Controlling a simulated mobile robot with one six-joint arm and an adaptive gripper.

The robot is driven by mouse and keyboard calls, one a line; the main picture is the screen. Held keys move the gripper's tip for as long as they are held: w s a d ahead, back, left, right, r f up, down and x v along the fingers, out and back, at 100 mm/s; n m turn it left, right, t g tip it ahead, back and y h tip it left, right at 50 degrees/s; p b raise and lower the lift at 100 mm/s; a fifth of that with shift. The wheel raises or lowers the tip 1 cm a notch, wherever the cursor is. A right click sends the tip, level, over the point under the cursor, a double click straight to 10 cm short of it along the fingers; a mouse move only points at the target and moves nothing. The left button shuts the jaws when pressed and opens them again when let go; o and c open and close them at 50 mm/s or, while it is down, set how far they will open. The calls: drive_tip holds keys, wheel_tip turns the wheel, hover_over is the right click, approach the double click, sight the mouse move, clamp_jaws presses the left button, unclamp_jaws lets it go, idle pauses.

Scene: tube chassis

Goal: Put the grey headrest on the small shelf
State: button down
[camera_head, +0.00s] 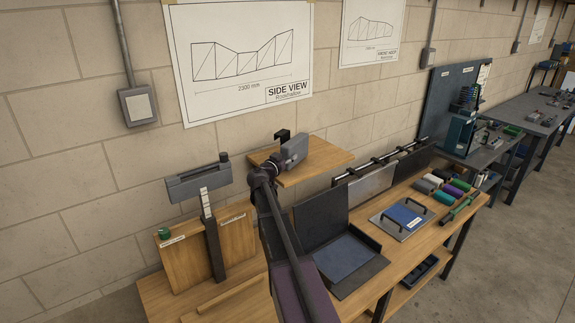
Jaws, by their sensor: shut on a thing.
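The grey headrest (294,150) is a small grey block, tilted, at the end of my arm. My gripper (278,160) is shut on it; the fingers are small and partly hidden, and a black bracket-like piece stands up just behind. The small shelf (330,159) is a light wooden board on the block wall. The headrest overlaps the left part of this shelf in the picture. I cannot tell whether it touches the board or hangs above it. My wrist and forearm hide part of the shelf's front left edge.
The shelf's right part is bare. Left of my arm, a grey bar (198,180) tops a dark post with a white scale. Below are a wooden panel (178,258), an open black case (349,252), a plate with handles (403,217) and several coloured rolls on the bench.

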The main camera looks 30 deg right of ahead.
drive_tip(key=shift+f+b, duration=0.55)
drive_tip(key=shift+f, duration=0.3)
drive_tip(key=shift+c, duration=0.4)
unclamp_jaws()
drive_tip(key=shift+r, duration=0.1)
drive_tip(key=v, duration=1.2)
